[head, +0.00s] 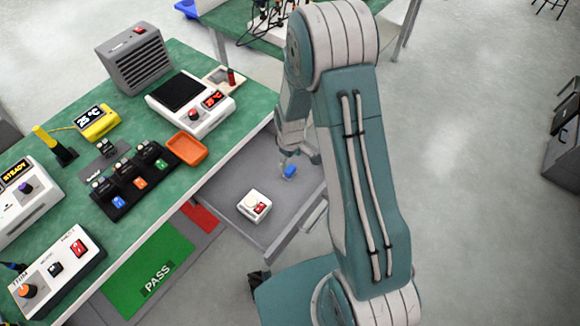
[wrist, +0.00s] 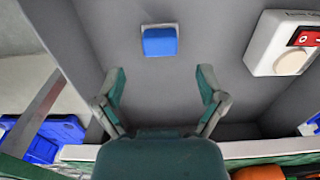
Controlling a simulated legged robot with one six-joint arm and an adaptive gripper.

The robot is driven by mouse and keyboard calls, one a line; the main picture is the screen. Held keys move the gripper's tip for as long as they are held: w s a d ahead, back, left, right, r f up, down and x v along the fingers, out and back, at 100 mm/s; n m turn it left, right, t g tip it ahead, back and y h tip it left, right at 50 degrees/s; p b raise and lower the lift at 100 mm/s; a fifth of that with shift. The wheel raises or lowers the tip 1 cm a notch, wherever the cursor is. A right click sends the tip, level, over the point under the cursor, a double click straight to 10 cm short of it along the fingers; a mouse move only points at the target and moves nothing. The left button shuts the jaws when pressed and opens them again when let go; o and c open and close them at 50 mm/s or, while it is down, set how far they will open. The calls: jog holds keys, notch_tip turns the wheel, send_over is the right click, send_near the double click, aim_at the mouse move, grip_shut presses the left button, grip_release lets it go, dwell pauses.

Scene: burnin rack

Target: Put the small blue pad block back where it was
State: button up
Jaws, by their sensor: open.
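The small blue pad block (head: 289,171) lies on the grey floor of an open drawer (head: 222,193) below the green bench. In the wrist view the blue block (wrist: 159,41) sits ahead of my gripper (wrist: 160,88), roughly centred between the fingers and beyond their tips. My gripper is open and empty. In the head view my gripper (head: 298,157) is over the drawer close to the block, partly hidden by my arm. I cannot tell the exact gap between fingers and block.
A white device with a round button and red label (head: 254,205) lies in the drawer, also at right in the wrist view (wrist: 285,45). The green bench (head: 75,165) holds a hot plate (head: 190,104), an orange tray (head: 187,149) and a black rack (head: 135,185). Drawer walls surround the block.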

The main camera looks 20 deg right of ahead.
notch_tip(320, 180, up, 6)
notch_tip(320, 180, up, 18)
jog(key=m+t, duration=0.2)
jog(key=m, duration=0.1)
send_over(290, 169)
jog(key=s, duration=0.6)
jog(key=s+r+m+t, duration=0.3)
jog(key=s+r, duration=0.8)
jog(key=s, duration=0.4)
jog(key=shift+r+m+t, duration=0.2)
jog(key=shift+m+t, duration=0.1)
jog(key=shift+m, duration=0.3)
jog(key=shift+w, duration=0.1)
